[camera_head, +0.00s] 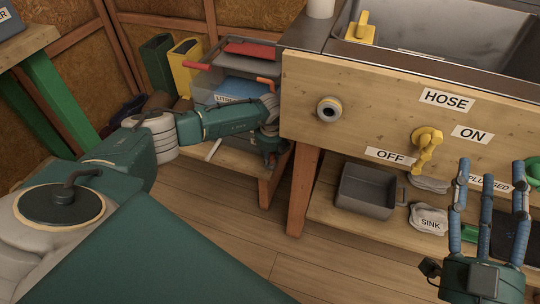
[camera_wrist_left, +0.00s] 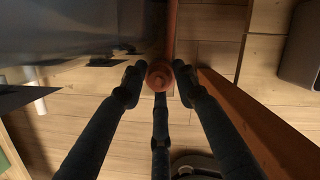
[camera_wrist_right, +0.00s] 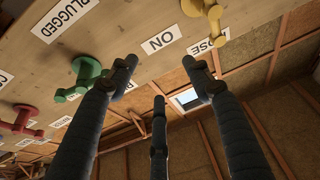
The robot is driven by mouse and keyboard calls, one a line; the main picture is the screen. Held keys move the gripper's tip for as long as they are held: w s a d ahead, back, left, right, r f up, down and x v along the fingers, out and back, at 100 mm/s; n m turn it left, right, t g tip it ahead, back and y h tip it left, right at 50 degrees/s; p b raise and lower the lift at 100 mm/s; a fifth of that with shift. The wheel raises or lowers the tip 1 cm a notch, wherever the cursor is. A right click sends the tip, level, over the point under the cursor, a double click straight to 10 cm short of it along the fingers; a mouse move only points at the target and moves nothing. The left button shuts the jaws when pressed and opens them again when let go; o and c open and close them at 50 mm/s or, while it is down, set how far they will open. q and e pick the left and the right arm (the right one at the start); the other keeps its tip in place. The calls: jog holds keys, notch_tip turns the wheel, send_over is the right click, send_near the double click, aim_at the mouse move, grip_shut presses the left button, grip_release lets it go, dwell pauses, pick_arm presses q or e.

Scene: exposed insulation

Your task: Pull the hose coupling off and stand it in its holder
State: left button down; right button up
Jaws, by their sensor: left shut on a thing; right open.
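My left gripper (camera_head: 271,152) points down beside the left end of the wooden panel, its fingers partly hidden in the head view. In the left wrist view its fingertips (camera_wrist_left: 160,84) are shut on a round orange piece (camera_wrist_left: 160,74); I cannot tell whether this is the hose coupling. A round brass-grey fitting (camera_head: 329,109) with a dark centre sits on the panel, left of the HOSE label (camera_head: 447,99). A yellow valve handle (camera_head: 427,146) is between OFF and ON. My right gripper (camera_head: 490,178) is open and empty, fingers up. I cannot make out a holder.
A wooden leg (camera_head: 302,190) stands right of my left gripper. A grey tray (camera_head: 366,190) sits on the low shelf. A sink (camera_head: 450,42) is above the panel. The floor in front is clear.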

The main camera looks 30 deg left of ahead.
pick_arm(q)
jog(key=shift+f, duration=0.15)
pick_arm(e)
jog(key=shift+s+r, duration=0.2)
jog(key=shift+r, duration=0.2)
jog(key=shift+r+t, duration=0.1)
jog(key=shift+t, duration=0.2)
pick_arm(q)
jog(key=shift+f, duration=0.1)
jog(key=c, duration=1.3)
grip_release()
jog(key=shift+o, duration=0.2)
pick_arm(e)
jog(key=shift+s+r, duration=0.1)
jog(key=shift+r, duration=0.15)
pick_arm(q)
jog(key=v, duration=1.2)
